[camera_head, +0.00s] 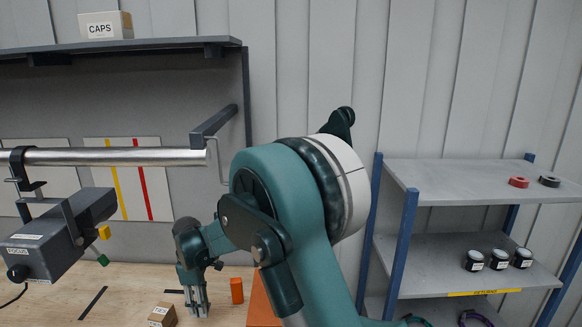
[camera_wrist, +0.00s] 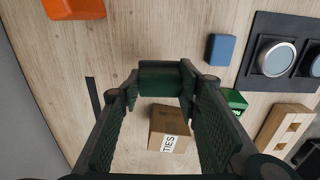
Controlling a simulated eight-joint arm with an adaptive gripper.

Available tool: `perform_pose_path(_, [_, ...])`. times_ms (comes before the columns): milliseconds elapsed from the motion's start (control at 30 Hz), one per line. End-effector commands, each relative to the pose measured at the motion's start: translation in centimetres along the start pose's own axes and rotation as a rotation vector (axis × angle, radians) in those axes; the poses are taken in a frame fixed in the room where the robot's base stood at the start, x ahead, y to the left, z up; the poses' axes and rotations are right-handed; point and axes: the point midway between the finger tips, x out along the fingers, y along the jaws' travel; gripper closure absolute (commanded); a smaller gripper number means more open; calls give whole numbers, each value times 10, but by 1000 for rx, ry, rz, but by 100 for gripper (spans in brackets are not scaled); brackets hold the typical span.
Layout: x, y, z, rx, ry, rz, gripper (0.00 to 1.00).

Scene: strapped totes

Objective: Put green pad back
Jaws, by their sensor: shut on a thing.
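In the wrist view my gripper (camera_wrist: 160,82) is shut on a dark green block, which I take to be the green pad (camera_wrist: 160,80). The pad spans the space between the two fingertips, above the wooden table. In the head view my gripper (camera_head: 195,302) points down over the table. The pad cannot be made out there. A second, brighter green block (camera_wrist: 234,101) with white marking lies right of the fingers in the wrist view, partly hidden by one finger.
A cardboard TIES box (camera_wrist: 168,128) lies below the fingers. A blue block (camera_wrist: 221,49), a dark panel with round dials (camera_wrist: 262,82) and a wooden block with holes (camera_wrist: 283,128) are at right. The FOCUS device (camera_head: 55,240) hangs left.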

Motion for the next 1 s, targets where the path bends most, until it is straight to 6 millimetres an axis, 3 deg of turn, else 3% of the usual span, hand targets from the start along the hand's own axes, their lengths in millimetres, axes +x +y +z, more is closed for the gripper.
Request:
perform_pose_path(567, [3,0,0,0,0,0,81])
perform_pose_path(1000, [42,2,0,0,0,0,81])
